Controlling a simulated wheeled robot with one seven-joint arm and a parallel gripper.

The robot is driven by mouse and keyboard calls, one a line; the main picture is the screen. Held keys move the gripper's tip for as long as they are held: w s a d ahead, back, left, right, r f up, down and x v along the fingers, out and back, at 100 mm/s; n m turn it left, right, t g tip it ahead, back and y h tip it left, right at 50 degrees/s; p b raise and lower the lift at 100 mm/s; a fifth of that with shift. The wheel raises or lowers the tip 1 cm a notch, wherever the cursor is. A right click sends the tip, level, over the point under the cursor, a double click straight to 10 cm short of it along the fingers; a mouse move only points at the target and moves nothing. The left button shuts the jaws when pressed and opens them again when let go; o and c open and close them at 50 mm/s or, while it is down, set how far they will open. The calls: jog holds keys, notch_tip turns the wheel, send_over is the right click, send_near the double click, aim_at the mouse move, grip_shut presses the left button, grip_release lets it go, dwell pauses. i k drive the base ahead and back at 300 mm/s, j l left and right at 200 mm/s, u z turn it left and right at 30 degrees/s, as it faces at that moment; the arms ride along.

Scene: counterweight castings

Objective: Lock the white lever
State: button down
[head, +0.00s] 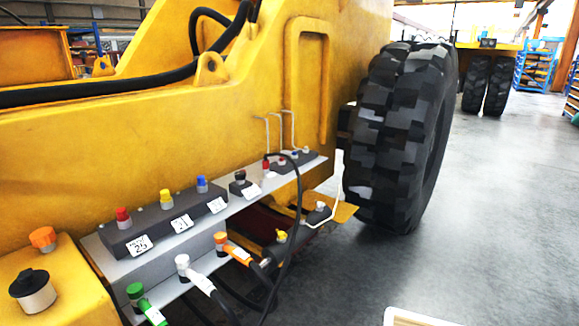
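A white lever (200,281) with a round white cap at its upper left end shows in the head view, on the lower grey ledge at the front of the yellow machine. It slants down to the right, and a dark hose leads off its lower end. I cannot tell from this view whether it is locked. A green lever (151,309) is to its left and an orange lever (236,251) is to its right. My gripper is not in view.
Above, a grey shelf (196,232) carries a dark block (150,230) with red, yellow and blue knobs and number tags. A black cable (294,218) loops down right of the levers. A big tyre (400,135) stands beyond.

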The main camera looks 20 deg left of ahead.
aim_at(270, 175)
jog(key=i+l+u, duration=0.15)
jog(key=i, duration=0.75)
jog(key=i+j+u, duration=0.1)
jog(key=i+u, duration=0.15)
jog(key=u, duration=0.15)
jog(key=i+u, duration=0.25)
jog(key=u, duration=0.2)
jog(key=i+u, duration=0.25)
jog(key=u, duration=0.15)
jog(key=i+u, duration=0.3)
jog(key=l+u, duration=0.1)
jog(key=u, duration=0.2)
jog(key=i, duration=0.05)
